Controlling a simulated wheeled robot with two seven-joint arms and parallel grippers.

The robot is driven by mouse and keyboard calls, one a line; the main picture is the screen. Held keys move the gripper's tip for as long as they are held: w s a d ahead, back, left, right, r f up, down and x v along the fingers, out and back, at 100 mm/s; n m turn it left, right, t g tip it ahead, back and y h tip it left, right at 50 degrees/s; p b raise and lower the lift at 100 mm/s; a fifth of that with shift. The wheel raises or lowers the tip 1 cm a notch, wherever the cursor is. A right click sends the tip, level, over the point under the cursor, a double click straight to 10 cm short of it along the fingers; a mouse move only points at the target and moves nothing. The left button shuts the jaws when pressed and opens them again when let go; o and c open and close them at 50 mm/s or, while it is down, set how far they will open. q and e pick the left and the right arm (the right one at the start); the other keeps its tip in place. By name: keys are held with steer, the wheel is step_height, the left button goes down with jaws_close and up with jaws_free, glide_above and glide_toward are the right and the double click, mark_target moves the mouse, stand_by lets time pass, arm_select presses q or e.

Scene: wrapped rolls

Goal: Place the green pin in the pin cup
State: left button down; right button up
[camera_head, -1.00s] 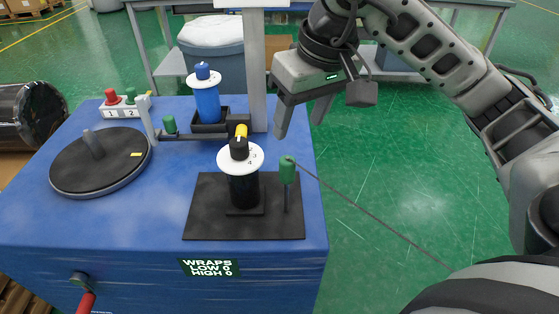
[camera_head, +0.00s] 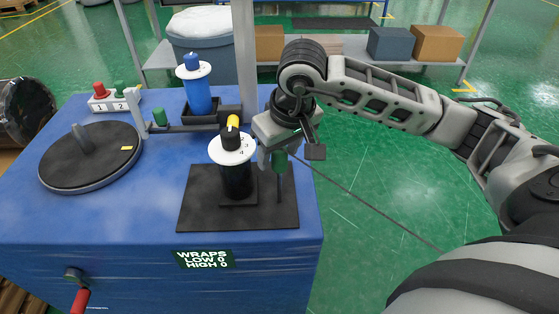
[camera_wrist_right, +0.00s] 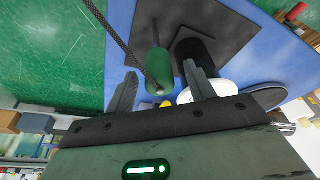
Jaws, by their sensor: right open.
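A green pin head (camera_head: 280,161) sits on a thin upright dark rod on the right part of a black mat (camera_head: 192,215). My right gripper (camera_head: 277,154) is above it, pointing down, with its fingers around the pin's top. In the right wrist view the green pin (camera_wrist_right: 158,73) lies between the two open fingers of my gripper (camera_wrist_right: 162,88), with gaps beside it. A second, smaller green piece (camera_head: 159,117) stands near a bracket at the back left. I cannot tell surely which thing is the pin cup. My left gripper is not in view.
A black roll with a white disc (camera_head: 231,157) stands close left of the pin. A blue roll (camera_head: 199,95) stands behind, beside a grey post (camera_head: 245,60). A turntable (camera_head: 60,173) is at left. A dark cord (camera_head: 370,200) runs from near the pin to lower right.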

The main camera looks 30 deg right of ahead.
steer(key=shift+x, duration=0.9)
jaws_close()
steer(key=shift+r, duration=0.15)
